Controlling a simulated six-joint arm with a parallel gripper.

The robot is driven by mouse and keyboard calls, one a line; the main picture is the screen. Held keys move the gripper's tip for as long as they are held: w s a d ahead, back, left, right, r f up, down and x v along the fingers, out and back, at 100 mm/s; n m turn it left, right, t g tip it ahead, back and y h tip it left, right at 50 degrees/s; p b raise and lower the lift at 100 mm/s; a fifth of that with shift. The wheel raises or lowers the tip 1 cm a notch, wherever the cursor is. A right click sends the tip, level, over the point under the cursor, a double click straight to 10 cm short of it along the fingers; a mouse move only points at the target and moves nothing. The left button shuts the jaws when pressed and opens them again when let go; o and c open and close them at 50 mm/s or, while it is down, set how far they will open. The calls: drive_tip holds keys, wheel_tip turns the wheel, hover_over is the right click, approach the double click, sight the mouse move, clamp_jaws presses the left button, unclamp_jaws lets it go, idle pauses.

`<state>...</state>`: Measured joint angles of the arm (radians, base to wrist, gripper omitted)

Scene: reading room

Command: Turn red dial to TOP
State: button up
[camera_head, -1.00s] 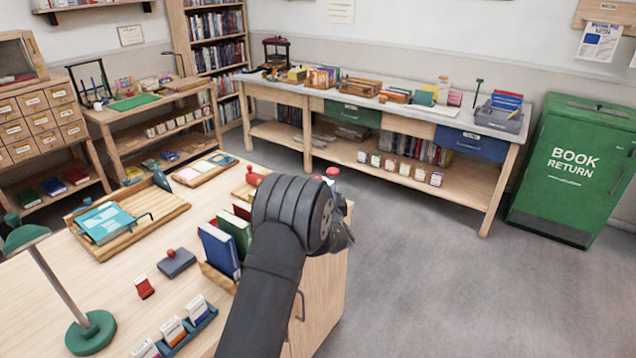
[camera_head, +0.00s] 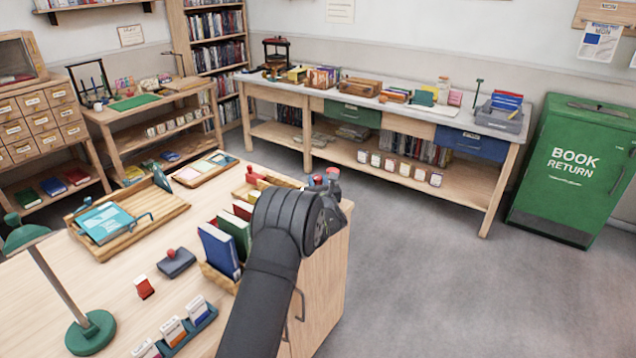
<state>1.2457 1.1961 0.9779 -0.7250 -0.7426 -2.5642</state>
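Small red round-topped parts (camera_head: 333,173) show at the far right corner of the wooden desk (camera_head: 130,250), just past my wrist. One of them is probably the red dial, but its markings and pointer are too small to read. My gripper (camera_head: 336,212) is mostly hidden by my dark wrist, beside and in front of these red parts. Its fingers cannot be made out, nor whether it touches anything.
Upright books (camera_head: 219,250) stand just left of my arm. A wooden tray with a teal book (camera_head: 104,222), a stamp (camera_head: 176,263), a card holder (camera_head: 188,328) and a green lamp (camera_head: 90,332) share the desk. Open floor lies to the right.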

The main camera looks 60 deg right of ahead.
drive_tip(key=c, duration=0.4)
drive_tip(key=shift+m+g+h, duration=0.3)
drive_tip(key=shift+g, duration=0.1)
drive_tip(key=shift+w+r, duration=0.1)
drive_tip(key=shift+a+m+g+h, duration=0.1)
drive_tip(key=shift+m+g+h, duration=0.95)
drive_tip(key=shift+g, duration=0.35)
drive_tip(key=o, duration=1)
drive_tip(key=shift+c, duration=0.2)
